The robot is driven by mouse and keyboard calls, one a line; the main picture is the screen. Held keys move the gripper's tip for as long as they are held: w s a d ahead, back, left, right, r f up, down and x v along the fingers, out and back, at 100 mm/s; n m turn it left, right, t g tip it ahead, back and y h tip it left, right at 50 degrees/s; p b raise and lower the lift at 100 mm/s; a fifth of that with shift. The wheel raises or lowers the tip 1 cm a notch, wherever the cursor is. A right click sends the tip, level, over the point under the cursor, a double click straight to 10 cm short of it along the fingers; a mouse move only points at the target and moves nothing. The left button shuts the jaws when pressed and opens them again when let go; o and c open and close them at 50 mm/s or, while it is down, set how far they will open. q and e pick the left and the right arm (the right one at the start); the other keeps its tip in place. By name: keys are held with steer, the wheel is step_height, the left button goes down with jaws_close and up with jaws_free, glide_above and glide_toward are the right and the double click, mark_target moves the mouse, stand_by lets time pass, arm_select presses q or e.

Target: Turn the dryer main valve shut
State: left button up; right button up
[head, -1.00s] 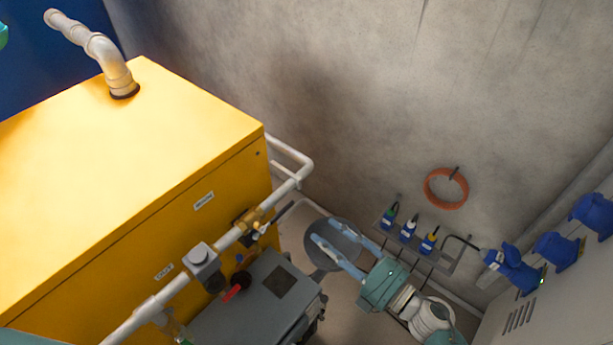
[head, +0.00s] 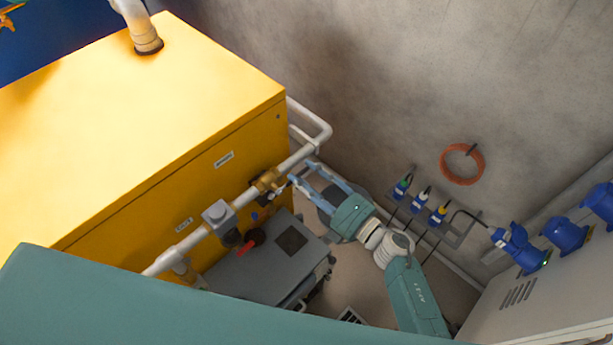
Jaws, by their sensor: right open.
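A brass valve (head: 265,182) sits on the pale pipe (head: 240,205) along the front of the yellow cabinet. The dark lever seen earlier beside it is hard to make out now, near my fingers. My right gripper (head: 302,173) is open, its two blue fingers reaching up-left with the tips just right of the brass valve. Whether a finger touches the lever cannot be told. The cabinet labels (head: 224,159) are too small to read. My left gripper is not in view; a teal part of my own body covers the lower left.
The yellow cabinet (head: 120,130) fills the left. A grey box (head: 265,265) and a red handle (head: 252,240) lie below the pipe. A bottle rack (head: 455,234), an orange ring (head: 462,164) and blue fittings (head: 520,250) are at right. Some bare floor shows beside my right forearm.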

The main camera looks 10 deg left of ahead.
jaws_close()
steer(key=shift+r+n, duration=0.15)
steer(key=shift+n, duration=0.15)
steer(key=s+a+r+n+b, duration=0.3)
steer(key=s+r+n, duration=0.3)
steer(key=n, duration=1.1)
steer(key=shift+s+a+n+b, duration=0.25)
steer(key=shift+a+n+b, duration=0.05)
steer(key=shift+a, duration=0.3)
stand_by(0.3)
